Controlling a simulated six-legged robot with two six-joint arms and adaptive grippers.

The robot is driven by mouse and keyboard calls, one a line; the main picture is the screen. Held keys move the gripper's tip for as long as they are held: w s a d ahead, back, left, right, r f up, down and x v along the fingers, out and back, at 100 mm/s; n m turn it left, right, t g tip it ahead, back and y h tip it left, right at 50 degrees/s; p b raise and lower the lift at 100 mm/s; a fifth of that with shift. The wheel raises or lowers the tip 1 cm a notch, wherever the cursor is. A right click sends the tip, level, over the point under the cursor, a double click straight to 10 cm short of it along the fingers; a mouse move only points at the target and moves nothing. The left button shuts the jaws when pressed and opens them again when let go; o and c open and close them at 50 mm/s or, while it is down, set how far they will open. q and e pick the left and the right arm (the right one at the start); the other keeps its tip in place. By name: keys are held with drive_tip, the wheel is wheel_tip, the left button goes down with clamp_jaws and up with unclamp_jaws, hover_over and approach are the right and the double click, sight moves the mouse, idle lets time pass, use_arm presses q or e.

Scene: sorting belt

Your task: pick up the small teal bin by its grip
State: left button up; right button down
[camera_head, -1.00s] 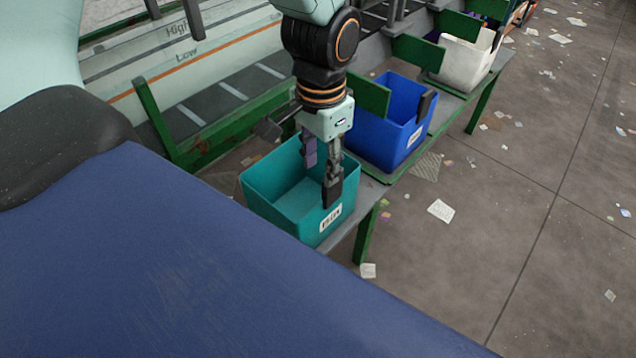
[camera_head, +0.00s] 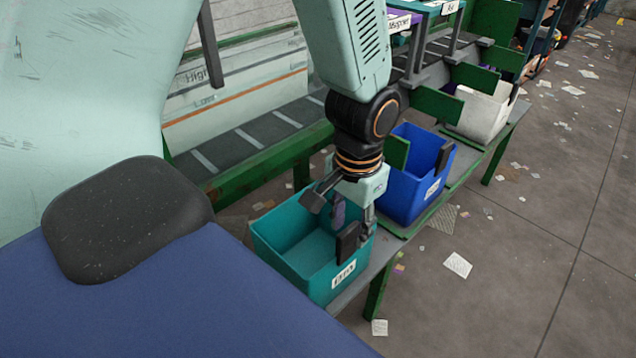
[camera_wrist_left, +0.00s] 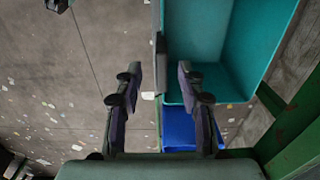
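The small teal bin (camera_head: 276,232) stands at the near end of a row of bins, open side up, with a white label on its outer face. Its dark grip (camera_head: 348,242) sits on the wall nearest the aisle. The grip also shows edge-on in the left wrist view (camera_wrist_left: 161,54). My left gripper (camera_head: 354,220) is just above that wall, pointing down. In the left wrist view its two fingers (camera_wrist_left: 159,74) are spread, one inside the bin and one outside, with the wall line between them. I cannot see either finger touching the grip. My right gripper is out of view.
A blue bin (camera_head: 402,190) stands just behind the teal one, then a white bin (camera_head: 478,115). Green dividers (camera_head: 437,104) rise along the row. A grey roller belt (camera_head: 262,133) with a green frame runs beside it. Paper scraps (camera_head: 458,265) litter the open floor at right.

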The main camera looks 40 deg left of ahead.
use_arm(q)
wheel_tip(320, 180, down, 4)
drive_tip(key=shift+s+a+r+b, duration=0.1)
drive_tip(key=shift+a+b, duration=0.05)
drive_tip(key=shift+b, duration=0.85)
drive_tip(key=shift+f, duration=0.25)
drive_tip(key=shift+r, duration=0.1)
drive_tip(key=shift+c, duration=0.4)
drive_tip(key=shift+c, duration=0.7)
clamp_jaws()
